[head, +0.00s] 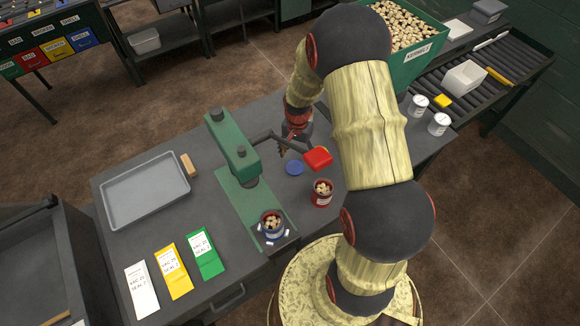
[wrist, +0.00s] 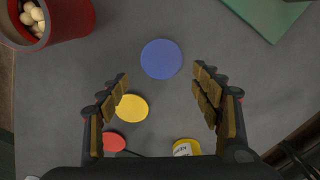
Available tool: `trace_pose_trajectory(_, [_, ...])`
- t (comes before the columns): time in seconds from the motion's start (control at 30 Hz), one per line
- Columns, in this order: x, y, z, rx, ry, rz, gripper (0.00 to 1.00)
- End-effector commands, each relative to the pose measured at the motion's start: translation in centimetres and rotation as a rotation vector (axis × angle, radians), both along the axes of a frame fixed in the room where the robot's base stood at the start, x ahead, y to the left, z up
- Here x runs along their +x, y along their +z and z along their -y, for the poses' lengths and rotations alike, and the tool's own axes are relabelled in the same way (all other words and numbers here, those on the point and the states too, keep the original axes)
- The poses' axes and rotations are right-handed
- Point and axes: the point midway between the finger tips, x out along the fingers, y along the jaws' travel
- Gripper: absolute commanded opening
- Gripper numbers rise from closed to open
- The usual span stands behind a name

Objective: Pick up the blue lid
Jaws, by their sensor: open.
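The blue lid (head: 295,168) is a flat disc lying on the grey table. In the wrist view the blue lid (wrist: 161,59) lies beyond my fingertips, roughly centred between them, with nothing touching it. My gripper (wrist: 160,76) is open and empty, its two padded fingers spread wide. In the head view my gripper (head: 287,147) is just behind the blue lid, partly hidden by the machine's arm.
A filled red can (head: 322,194) stands close by. The green machine (head: 235,150), with its red-ended lever (head: 318,158), is beside the lid.

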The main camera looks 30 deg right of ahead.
Motion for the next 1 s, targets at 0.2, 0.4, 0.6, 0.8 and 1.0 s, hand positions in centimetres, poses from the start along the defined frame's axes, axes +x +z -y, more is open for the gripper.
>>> trace_pose_trajectory(0.2, [0.0, -1.8, -0.2, 0.0, 0.002, 0.0, 0.65])
trace_pose_trajectory(0.4, [-0.2, -4.2, -0.7, 0.001, 0.004, -0.003, 0.65])
trace_pose_trajectory(0.6, [-0.1, -6.5, -0.7, 0.0, 0.003, -0.001, 0.65])
trace_pose_trajectory(0.8, [-0.1, -6.5, -0.7, 0.0, 0.004, 0.0, 0.65])
trace_pose_trajectory(1.0, [-0.1, -6.5, -0.7, 0.0, 0.004, 0.0, 0.54])
